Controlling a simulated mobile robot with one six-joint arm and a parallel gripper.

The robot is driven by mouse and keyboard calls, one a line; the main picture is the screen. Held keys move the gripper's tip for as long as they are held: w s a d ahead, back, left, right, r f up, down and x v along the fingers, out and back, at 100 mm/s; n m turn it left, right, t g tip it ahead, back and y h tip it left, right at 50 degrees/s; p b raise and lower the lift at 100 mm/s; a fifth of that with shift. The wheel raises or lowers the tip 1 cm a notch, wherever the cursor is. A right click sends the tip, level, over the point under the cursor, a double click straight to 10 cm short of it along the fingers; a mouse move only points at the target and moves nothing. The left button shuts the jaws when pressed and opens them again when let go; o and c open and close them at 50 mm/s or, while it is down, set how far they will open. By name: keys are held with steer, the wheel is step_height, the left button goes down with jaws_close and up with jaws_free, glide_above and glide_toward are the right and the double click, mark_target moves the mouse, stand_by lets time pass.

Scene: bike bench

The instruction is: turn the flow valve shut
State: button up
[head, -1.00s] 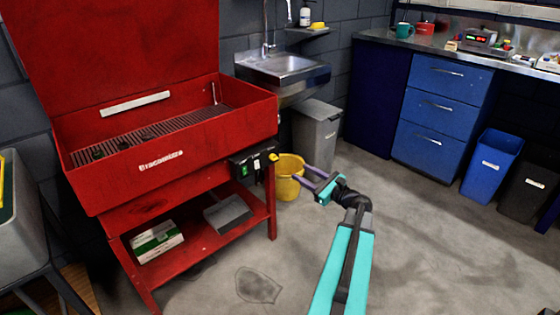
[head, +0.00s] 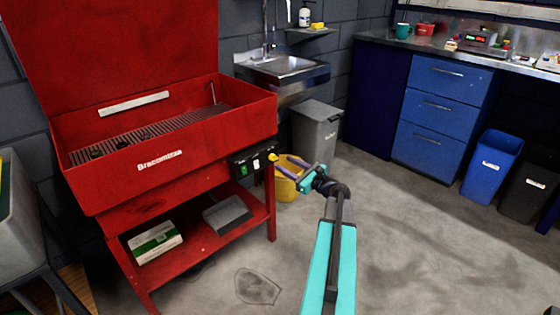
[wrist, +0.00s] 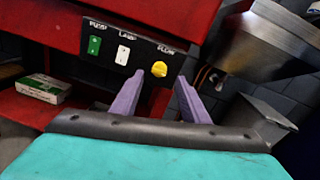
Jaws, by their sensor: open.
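The flow valve is a yellow knob (wrist: 159,69) on the black control panel (wrist: 120,45) at the right front of the red parts washer. In the wrist view it sits under the label "FLOW", above the gap between my fingers. In the head view the yellow knob (head: 272,157) shows at the panel's right end. My gripper (head: 291,165) is open and empty, with purple fingers pointing toward the panel. In the wrist view my gripper (wrist: 160,97) is apart from the knob.
A green switch (wrist: 94,45) and a white switch (wrist: 122,54) are left of the knob. A yellow bucket (head: 286,189) stands behind my gripper. A grey bin (head: 318,130) and steel sink (head: 285,68) are beyond.

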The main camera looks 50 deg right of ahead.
mark_target(277, 158)
steer(key=shift+w+b, duration=0.35)
steer(key=shift+w, duration=2.35)
steer(key=c, duration=1)
steer(key=shift+d, duration=0.15)
